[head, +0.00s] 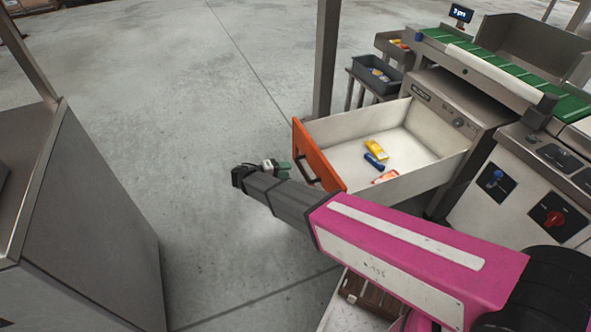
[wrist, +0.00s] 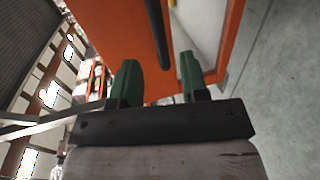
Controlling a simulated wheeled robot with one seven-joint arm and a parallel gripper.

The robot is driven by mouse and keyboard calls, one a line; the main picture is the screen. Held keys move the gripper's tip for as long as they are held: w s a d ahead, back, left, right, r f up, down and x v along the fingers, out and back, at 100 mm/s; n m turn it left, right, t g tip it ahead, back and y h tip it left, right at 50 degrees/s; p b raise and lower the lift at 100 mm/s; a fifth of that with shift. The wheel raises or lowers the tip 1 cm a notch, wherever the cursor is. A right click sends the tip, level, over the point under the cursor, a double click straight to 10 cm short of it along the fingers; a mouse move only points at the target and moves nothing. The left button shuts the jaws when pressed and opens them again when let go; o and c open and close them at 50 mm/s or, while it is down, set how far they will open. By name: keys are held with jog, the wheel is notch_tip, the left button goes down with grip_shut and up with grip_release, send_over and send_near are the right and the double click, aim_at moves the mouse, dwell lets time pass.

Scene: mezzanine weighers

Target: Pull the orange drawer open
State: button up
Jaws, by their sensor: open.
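The orange drawer (head: 318,155) stands pulled well out of its cabinet, its white inside showing. Its dark bar handle (head: 308,167) is on the outer face of the orange front. My gripper (head: 277,167) is just outside that front, to the left of the handle in the head view. In the wrist view my gripper's green fingers (wrist: 160,72) are apart, with nothing seen between them. There the dark handle (wrist: 158,30) runs along the orange front (wrist: 110,28) beyond the fingertips. Whether a finger touches the handle I cannot tell.
The drawer holds a yellow packet (head: 376,149), a blue item (head: 374,161) and an orange-white packet (head: 385,177). A metal post (head: 326,60) stands behind the drawer. A grey cabinet (head: 80,220) is at left. The floor (head: 200,130) between is clear.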

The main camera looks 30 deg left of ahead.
jog(key=shift+v, duration=1.85)
